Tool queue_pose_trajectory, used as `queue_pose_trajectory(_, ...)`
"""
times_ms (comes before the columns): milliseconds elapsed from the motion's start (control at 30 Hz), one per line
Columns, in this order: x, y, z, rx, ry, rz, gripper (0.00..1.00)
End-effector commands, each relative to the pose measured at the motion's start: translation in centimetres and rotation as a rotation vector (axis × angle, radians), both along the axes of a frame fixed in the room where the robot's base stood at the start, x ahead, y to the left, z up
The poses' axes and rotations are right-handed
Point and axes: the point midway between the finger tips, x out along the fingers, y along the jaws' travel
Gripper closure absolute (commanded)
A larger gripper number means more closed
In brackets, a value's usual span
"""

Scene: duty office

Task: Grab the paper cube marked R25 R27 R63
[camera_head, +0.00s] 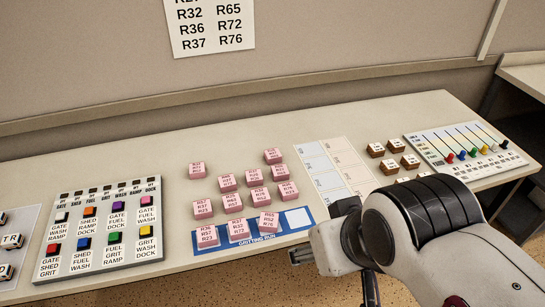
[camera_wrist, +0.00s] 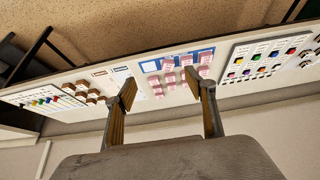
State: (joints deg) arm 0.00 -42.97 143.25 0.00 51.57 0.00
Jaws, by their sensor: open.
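Several pink paper cubes with small R-number labels stand in loose rows on the desk in the head view, among them a back right cube (camera_head: 273,156), a back left cube (camera_head: 197,170) and a middle cube (camera_head: 232,202). The labels are too small to tell surely which one reads R25 R27 R63. Three pink cubes stand on a blue-edged strip (camera_head: 256,240), whose right end square is empty. My gripper (camera_wrist: 167,92) is open and empty in the wrist view, with the pink cubes (camera_wrist: 186,75) beyond its fingers. In the head view its end points left, right of the strip.
A button panel (camera_head: 60,265) lies left of the cubes. A pale card grid (camera_head: 335,170), brown blocks (camera_head: 375,150) and a board with coloured knobs (camera_head: 470,140) lie to the right. A number sheet (camera_head: 212,25) hangs on the wall. Bare desk (camera_head: 130,165) runs along the back.

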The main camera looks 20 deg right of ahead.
Motion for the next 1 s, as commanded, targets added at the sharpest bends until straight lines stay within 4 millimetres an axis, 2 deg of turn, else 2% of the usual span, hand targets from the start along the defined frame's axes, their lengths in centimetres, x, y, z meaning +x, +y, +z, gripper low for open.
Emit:
queue_pose_trajectory(767,0.1,0.0,0.0,-0.002,-0.001,0.004,0.44)
queue_pose_trajectory(1000,1.9,-0.3,0.3,-0.048,-0.017,0.069,0.44)
